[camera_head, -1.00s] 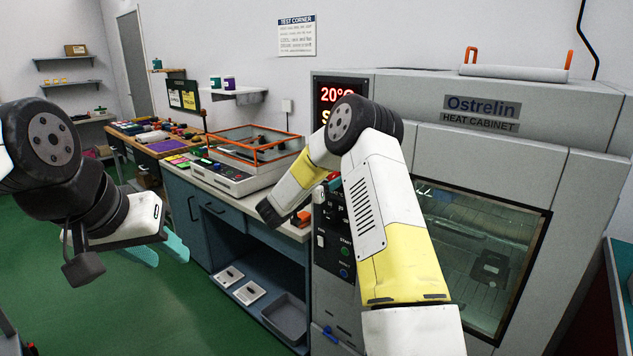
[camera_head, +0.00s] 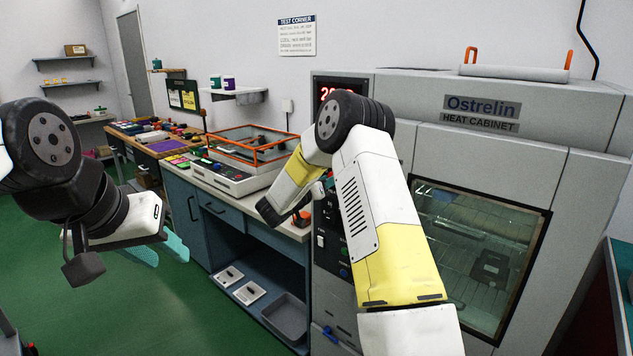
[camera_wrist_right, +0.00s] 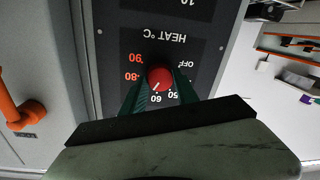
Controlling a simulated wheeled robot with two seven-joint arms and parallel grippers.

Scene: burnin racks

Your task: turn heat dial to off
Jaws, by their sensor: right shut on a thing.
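The red heat dial (camera_wrist_right: 160,78) sits on the dark HEAT °C panel (camera_wrist_right: 190,50) in the right wrist view. OFF, 50, 60, 80 and 90 are printed around it. Its white mark points towards 60. My right gripper (camera_wrist_right: 159,88) is shut on the dial, with one green finger on each side.
The heat cabinet (camera_head: 560,185) with a glass door stands at the right. Its red display (camera_head: 330,90) is partly covered by my right arm. A counter (camera_head: 285,226) with an orange-framed clear box (camera_head: 250,145) stands left of it. The floor (camera_head: 120,310) at left is clear.

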